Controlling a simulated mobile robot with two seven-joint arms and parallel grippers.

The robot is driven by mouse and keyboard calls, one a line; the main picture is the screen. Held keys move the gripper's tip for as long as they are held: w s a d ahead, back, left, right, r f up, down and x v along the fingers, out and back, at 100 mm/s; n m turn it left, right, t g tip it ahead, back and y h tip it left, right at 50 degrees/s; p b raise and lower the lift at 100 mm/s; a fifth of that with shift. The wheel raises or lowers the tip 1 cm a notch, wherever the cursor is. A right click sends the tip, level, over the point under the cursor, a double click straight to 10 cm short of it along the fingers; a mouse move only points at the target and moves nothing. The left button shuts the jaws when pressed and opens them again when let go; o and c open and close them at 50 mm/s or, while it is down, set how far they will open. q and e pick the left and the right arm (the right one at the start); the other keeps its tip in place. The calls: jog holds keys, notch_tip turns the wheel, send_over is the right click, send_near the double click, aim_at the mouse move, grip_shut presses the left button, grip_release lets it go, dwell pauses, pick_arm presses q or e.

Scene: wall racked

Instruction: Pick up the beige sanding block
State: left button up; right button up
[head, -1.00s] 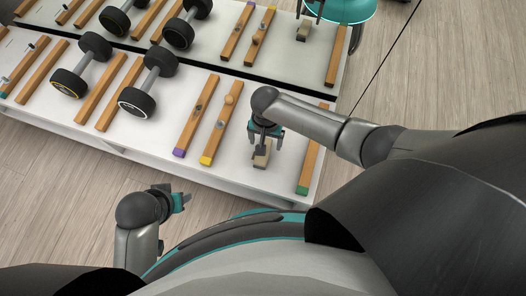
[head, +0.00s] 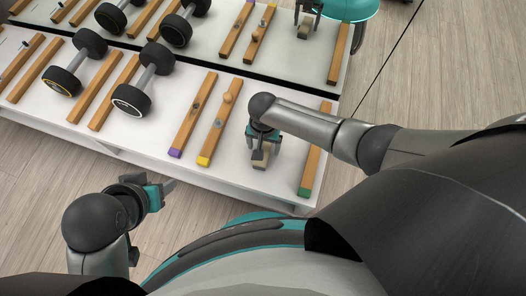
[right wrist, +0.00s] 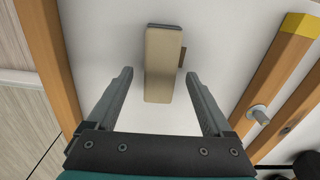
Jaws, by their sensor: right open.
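The beige sanding block (head: 259,159) lies on the white shelf between a yellow-ended and a green-ended wooden rail. My right gripper (head: 262,140) is over it, pointing down, and hides part of it. In the right wrist view the block (right wrist: 161,62) lies between and ahead of the two open fingers (right wrist: 160,95), with clear gaps on both sides. A small brown part shows at its side. My left gripper (head: 168,190) is in front of the shelf, away from the block; its finger opening is unclear.
The green-ended rail (head: 316,150) is close on the right; the yellow-ended rail (head: 220,122) with a knob and the purple-ended rail (head: 194,115) are on the left. Dumbbells (head: 145,80) rest farther left. Behind a dark strip, a mirror-like surface repeats the scene.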

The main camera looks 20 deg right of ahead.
grip_shut()
dwell(0.6)
